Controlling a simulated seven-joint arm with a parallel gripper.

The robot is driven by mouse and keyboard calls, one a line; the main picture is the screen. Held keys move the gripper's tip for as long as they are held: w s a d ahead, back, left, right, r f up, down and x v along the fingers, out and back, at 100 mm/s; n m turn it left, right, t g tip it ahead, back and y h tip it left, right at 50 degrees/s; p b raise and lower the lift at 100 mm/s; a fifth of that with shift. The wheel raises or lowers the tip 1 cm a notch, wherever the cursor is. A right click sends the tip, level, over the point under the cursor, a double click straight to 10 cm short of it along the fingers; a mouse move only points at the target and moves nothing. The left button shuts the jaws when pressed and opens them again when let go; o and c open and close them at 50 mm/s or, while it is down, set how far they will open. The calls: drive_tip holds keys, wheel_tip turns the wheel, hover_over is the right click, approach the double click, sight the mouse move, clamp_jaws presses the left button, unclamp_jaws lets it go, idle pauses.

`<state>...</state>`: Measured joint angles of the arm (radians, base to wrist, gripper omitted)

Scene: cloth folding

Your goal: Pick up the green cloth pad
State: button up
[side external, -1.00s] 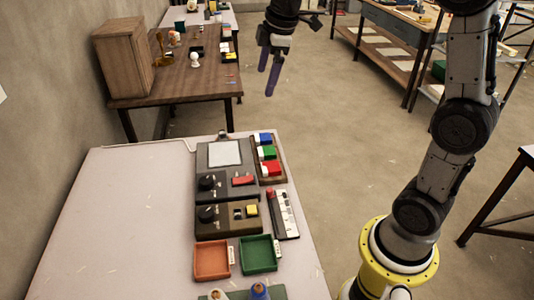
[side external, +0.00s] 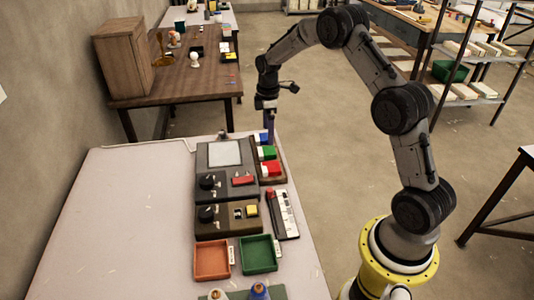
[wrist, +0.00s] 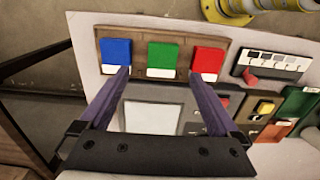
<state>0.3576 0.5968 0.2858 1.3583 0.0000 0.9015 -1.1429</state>
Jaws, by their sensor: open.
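The green cloth pad (side external: 269,153) lies between a blue pad and a red pad (side external: 271,168) in a brown wooden holder at the table's far right edge. The wrist view shows the green pad (wrist: 163,56) in the middle, with the blue pad (wrist: 116,51) on the left and the red pad (wrist: 207,61) on the right. My gripper (side external: 269,138) points down close to the holder's far end, its purple fingers partly covering the blue pad. In the wrist view the fingers (wrist: 160,76) are spread apart and empty, with the green pad appearing beyond and between their tips.
A dark panel with a pale plate (side external: 225,153) and knobs stands left of the holder. A keyed strip (side external: 283,214), an orange tray (side external: 228,275) and a green tray (side external: 274,267) lie nearer. The left of the table (side external: 120,220) is clear.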

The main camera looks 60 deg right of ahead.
sight(267, 151)
drive_tip(key=shift+a+f, duration=0.15)
drive_tip(key=shift+f, duration=1.7)
drive_tip(key=shift+a+f, duration=0.15)
drive_tip(key=shift+f, duration=1.7)
drive_tip(key=c, duration=1.4)
drive_tip(key=shift+c, duration=0.2)
drive_tip(key=shift+r, duration=0.15)
